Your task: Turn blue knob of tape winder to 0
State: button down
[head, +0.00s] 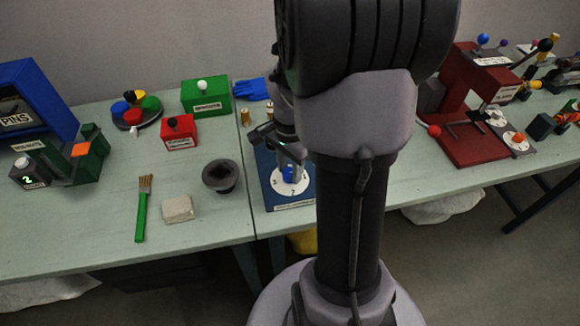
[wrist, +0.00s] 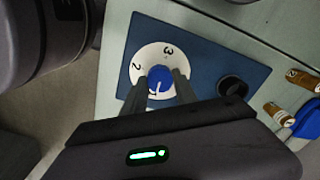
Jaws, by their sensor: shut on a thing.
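The tape winder is a dark blue plate (wrist: 225,62) with a round white dial; in the head view its panel (head: 270,192) lies near the table's front edge, partly hidden by my arm. The blue knob (wrist: 158,76) sits at the centre of the white dial (wrist: 151,50). Numbers 2 and 3 are readable on the dial; the 0 is not visible. A pale mark shows on the knob, but its exact pointing is unclear. My gripper (wrist: 159,82) has one finger on each side of the knob and is shut on it. The knob (head: 290,174) also shows in the head view.
A dark round knob (wrist: 232,87) stands on the same plate. A dark grey cup (head: 221,176), a beige block (head: 178,209) and a green-handled brush (head: 142,210) are on the left. A red machine (head: 465,140) stands right.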

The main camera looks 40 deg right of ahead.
jog(key=shift+r+n+p, duration=0.15)
jog(key=shift+n+p, duration=0.2)
jog(key=shift+n, duration=1.25)
